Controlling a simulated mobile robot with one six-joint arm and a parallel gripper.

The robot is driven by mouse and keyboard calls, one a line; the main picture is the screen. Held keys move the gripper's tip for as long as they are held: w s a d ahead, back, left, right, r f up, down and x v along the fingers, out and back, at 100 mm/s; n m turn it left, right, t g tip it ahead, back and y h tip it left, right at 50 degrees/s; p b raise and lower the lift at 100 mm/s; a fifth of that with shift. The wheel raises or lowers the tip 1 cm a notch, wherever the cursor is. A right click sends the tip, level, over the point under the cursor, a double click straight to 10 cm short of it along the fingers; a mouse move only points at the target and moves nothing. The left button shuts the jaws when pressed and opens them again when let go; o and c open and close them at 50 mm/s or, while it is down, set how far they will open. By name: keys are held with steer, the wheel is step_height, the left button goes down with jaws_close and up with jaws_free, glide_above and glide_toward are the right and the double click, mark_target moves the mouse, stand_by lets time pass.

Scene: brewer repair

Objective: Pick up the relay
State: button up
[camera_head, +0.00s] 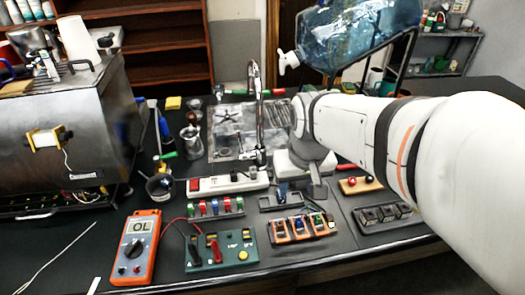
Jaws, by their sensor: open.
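My gripper (316,188) points down over the middle of the bench, and its jaws are small and partly hidden by the wrist. It is open, and I see nothing held in it. Just left of it a small blue part (283,189) stands in a grey holder (268,204). In front is an orange-and-grey rack (277,231) with several small blue, red and green parts. I cannot tell for certain which of these small parts is the relay. My arm hides some of the bench behind it.
An orange multimeter (136,248) reading OL stands beside a green test board (222,251) with red and black leads. Several coloured parts sit in a rack (215,210) before a white power strip (228,184). A sink (235,133) lies behind; a metal brewer (55,115) stands left.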

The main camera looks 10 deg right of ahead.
steer(key=w+f, duration=0.2)
steer(key=w, duration=0.1)
steer(key=w+f+g, duration=0.1)
steer(key=w+f, duration=0.2)
steer(key=w, duration=0.1)
steer(key=w+f+g, duration=0.1)
steer(key=w+f, duration=0.1)
steer(key=w, duration=0.1)
steer(key=shift+w+a+f+b, duration=0.1)
steer(key=shift+w+f+b, duration=0.1)
steer(key=shift+b, duration=0.2)
steer(key=shift+w+f+p, duration=0.15)
steer(key=shift+f+p, duration=0.5)
steer(key=shift+f, duration=3.35)
steer(key=shift+c, duration=0.5)
jaws_close()
